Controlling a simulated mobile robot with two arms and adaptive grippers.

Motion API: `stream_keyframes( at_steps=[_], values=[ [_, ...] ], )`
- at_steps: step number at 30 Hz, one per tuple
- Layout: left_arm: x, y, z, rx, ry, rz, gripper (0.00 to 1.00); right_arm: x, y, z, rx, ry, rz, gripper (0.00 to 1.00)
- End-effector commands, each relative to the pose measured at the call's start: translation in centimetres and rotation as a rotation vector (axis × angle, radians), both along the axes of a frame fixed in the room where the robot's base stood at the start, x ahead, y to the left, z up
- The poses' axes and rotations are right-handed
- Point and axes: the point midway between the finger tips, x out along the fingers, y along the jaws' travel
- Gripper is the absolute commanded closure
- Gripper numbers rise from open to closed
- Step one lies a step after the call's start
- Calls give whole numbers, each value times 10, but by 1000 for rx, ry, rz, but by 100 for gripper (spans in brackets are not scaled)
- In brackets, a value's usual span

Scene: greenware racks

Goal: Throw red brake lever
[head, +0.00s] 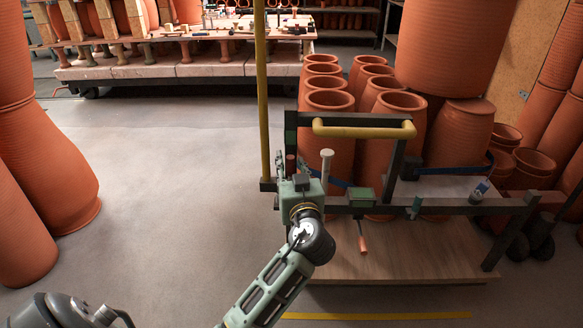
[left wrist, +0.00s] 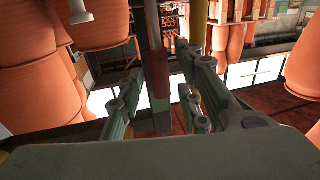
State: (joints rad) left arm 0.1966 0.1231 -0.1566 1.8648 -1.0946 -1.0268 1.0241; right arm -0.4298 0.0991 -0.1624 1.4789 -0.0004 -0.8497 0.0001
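A dark red lever grip (head: 290,164) stands upright at the left front corner of the loaded cart. In the left wrist view the dark red grip (left wrist: 155,40) rises between the finger pairs, with gaps at both sides. My left gripper (head: 291,172) is at this grip, its fingers apart; they also show apart in the left wrist view (left wrist: 160,92). Contact with the lever cannot be made out, and its lower end is hidden behind my gripper. Another handle, orange-red (head: 362,243), hangs below a green box (head: 361,197) on the cart's front. My right gripper is not in view.
A cream-topped post (head: 326,166) stands close right of my gripper. The cart has a yellow push bar (head: 362,131), a wooden deck (head: 400,262) and several tall clay pots (head: 329,118). A yellow pole (head: 262,90) rises just left. The floor (head: 165,180) at left is clear.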

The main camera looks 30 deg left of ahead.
Motion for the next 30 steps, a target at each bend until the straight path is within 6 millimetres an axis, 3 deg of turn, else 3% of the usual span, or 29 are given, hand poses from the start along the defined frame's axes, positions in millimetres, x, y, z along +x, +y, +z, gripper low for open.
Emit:
stream_keyframes(
  at_steps=[10, 27, 30],
  values=[
    [0, 0, 0, -1, 1, -1, 100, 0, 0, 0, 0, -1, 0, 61],
    [0, 0, -1, 1, -2, -1, 100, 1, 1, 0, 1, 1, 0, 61],
    [0, 2, -2, 3, -7, -2, 100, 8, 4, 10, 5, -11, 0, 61]
  ],
)
